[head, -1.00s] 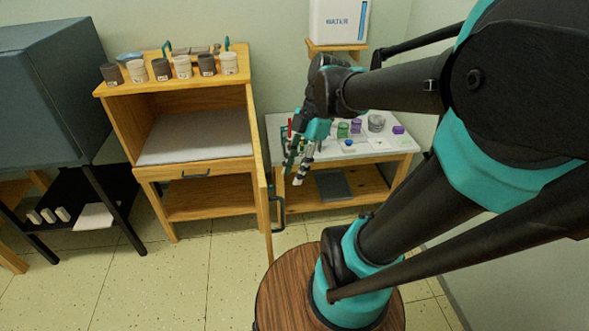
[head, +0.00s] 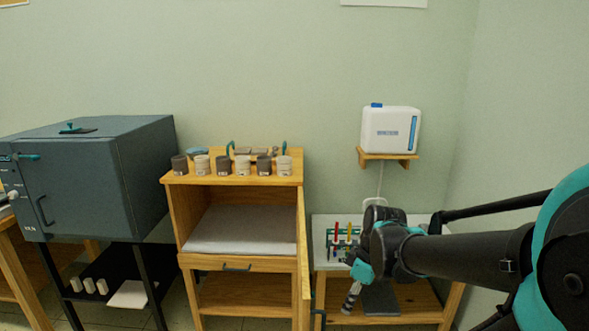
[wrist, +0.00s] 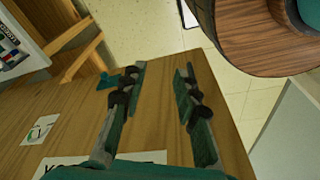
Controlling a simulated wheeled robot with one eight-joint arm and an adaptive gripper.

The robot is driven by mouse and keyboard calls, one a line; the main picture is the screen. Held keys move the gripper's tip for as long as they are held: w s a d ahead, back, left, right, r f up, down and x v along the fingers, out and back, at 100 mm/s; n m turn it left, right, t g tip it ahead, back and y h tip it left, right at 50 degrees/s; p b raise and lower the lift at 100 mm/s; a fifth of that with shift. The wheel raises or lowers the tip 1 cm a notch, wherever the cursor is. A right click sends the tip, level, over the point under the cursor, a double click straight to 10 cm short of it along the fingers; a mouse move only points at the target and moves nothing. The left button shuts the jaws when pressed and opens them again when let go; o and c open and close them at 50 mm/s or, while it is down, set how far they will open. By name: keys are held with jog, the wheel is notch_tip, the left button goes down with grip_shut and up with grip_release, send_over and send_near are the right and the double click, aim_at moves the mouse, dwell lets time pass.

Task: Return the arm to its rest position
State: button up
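My arm reaches in from the right in the head view, and my gripper (head: 350,297) hangs low in front of the white-topped side table. In the wrist view my gripper (wrist: 160,76) has its two dark teal fingers apart, with nothing between them. Behind the fingers is a wooden surface (wrist: 75,125) with white labels. I cannot tell whether the fingers touch it.
An open wooden cabinet (head: 240,262) with several cups on top stands left of my gripper, its door (head: 304,262) swung outward. A grey kiln (head: 95,185) stands further left. The white-topped table (head: 322,235) holds upright colored tools. A water box (head: 390,130) sits on a wall shelf.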

jog(key=d+f+m+t+h, duration=0.2)
jog(key=d+f+m+t, duration=0.1)
jog(key=m, duration=0.9)
notch_tip(320, 180, down, 2)
jog(key=shift+w+d, duration=0.35)
jog(key=shift+d, duration=0.35)
